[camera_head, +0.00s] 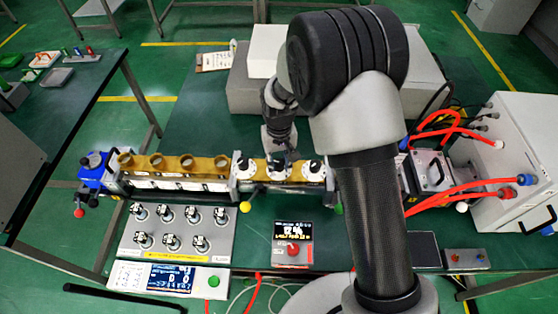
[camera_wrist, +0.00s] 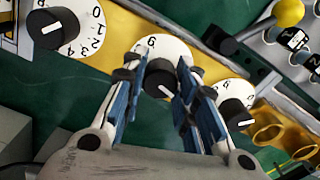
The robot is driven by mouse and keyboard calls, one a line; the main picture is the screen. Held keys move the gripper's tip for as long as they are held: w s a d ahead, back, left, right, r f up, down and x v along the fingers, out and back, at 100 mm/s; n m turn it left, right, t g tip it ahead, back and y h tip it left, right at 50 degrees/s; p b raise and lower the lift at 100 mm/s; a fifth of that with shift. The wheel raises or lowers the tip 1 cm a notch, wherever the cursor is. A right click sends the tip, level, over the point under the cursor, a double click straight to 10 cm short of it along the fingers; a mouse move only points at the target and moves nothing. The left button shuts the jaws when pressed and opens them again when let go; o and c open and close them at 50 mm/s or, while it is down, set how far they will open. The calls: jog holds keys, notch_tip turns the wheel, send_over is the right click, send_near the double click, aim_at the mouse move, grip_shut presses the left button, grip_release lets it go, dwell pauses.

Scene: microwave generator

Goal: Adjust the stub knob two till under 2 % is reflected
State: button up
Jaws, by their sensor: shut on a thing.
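Three black stub knobs on white numbered dials sit in a row on the brass tuner section. In the wrist view the middle knob (camera_wrist: 160,86) is between the blue-padded fingers of my gripper (camera_wrist: 157,72), which is shut on it. Its white pointer line faces down and to the right, and part of its dial is hidden by the fingers. The other knobs, one large at upper left (camera_wrist: 58,27) and one at right (camera_wrist: 237,108), are free. In the head view my gripper (camera_head: 279,157) comes down over the middle knob.
A blue valve unit (camera_head: 95,170) is at the waveguide's left end. Red hoses (camera_head: 460,190) run to a white cabinet (camera_head: 515,165) at right.

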aim_at(279, 162)
jog(key=shift+m, duration=0.7)
jog(key=o, duration=1)
jog(key=shift+o, duration=0.2)
notch_tip(279, 162, up, 12)
dwell(0.4)
